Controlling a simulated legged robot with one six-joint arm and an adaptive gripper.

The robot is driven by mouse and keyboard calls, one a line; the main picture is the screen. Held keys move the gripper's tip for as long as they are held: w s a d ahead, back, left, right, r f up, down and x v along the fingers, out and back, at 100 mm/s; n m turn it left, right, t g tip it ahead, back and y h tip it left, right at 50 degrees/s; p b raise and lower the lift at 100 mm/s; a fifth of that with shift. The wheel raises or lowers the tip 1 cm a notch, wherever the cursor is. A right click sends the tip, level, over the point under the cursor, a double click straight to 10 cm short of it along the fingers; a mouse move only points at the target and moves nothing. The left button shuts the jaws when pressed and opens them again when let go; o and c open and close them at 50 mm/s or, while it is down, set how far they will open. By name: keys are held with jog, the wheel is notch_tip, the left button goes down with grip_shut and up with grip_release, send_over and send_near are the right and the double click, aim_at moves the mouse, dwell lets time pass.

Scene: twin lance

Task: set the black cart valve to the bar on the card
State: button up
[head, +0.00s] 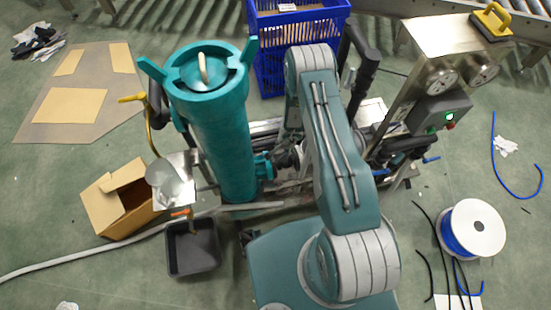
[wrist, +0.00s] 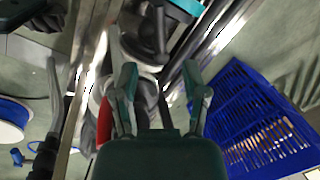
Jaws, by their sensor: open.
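My gripper (wrist: 160,78) is open in the wrist view, its two dark green fingers spread apart with nothing visibly clamped between them. Round grey metal parts and a dark fitting (wrist: 158,32) lie beyond the fingers. A red part (wrist: 104,122) shows beside the left finger. In the head view my arm covers the middle of the cart, and I cannot make out the gripper there. A tall teal cylinder (head: 222,140) stands on the cart. Two round gauges, the left one (head: 441,80), sit on a metal panel. I cannot tell which part is the black valve, nor read any card.
A blue crate (head: 270,75) stands behind the cart; it also shows in the wrist view (wrist: 262,130). An open cardboard box (head: 122,205) and black tray (head: 192,250) are at left. A blue hose spool (head: 472,228) is at right. Pipes crowd the gripper.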

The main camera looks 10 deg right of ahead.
aim_at(278, 159)
jog(key=f, duration=0.3)
jog(key=w+f, duration=0.1)
jog(key=f, duration=0.3)
jog(key=a+f, duration=0.1)
jog(key=f, duration=0.2)
jog(key=shift+w+a+f, duration=0.1)
jog(key=shift+w+f, duration=0.25)
jog(key=shift+w, duration=0.05)
jog(key=shift+c, duration=0.4)
grip_shut()
